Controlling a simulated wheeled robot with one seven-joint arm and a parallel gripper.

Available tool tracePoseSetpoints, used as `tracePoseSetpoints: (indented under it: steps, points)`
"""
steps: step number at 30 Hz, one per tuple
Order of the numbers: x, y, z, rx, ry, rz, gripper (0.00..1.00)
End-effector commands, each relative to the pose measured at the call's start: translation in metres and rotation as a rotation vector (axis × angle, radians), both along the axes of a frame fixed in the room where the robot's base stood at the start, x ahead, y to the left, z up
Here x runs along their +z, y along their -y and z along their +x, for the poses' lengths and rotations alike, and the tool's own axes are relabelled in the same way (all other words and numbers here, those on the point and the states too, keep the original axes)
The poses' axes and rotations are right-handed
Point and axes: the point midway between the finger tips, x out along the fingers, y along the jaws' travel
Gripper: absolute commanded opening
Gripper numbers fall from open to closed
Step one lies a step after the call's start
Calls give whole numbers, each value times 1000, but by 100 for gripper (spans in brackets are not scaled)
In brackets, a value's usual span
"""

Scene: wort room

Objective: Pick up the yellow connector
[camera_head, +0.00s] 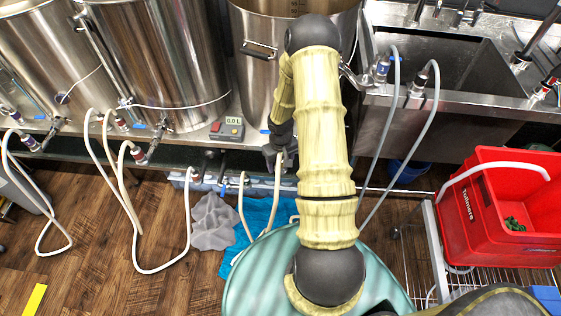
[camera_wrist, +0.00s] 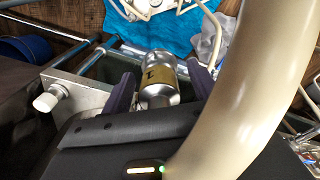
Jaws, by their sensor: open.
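The yellow connector (camera_wrist: 157,76) shows in the wrist view as a metal cylinder with a yellow band. My gripper (camera_wrist: 161,84) is open, with one dark finger on each side of the connector. I cannot tell whether either finger touches it. In the head view my gripper (camera_head: 275,153) is small and partly covered by my arm, near the front of the kettle shelf. I cannot make out the connector there.
A pale hose (camera_wrist: 252,85) curves close along the right of my gripper in the wrist view. A metal block with a white knob (camera_wrist: 45,102) is at left. Steel kettles (camera_head: 170,60), a sink (camera_head: 450,65), a red crate (camera_head: 483,225) and a blue cloth (camera_head: 255,222) surround the arm.

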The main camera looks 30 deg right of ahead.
Motion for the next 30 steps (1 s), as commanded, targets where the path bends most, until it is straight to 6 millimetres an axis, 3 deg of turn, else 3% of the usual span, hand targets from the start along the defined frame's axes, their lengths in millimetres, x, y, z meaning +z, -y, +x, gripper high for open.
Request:
tracePoseSetpoints:
  steps: [11, 19, 30]
  points:
    - [0, 0, 0, 0, -1, 0, 61]
    - [0, 0, 0, 0, -1, 0, 12]
    - [10, 1, 0, -1, 1, -1, 11]
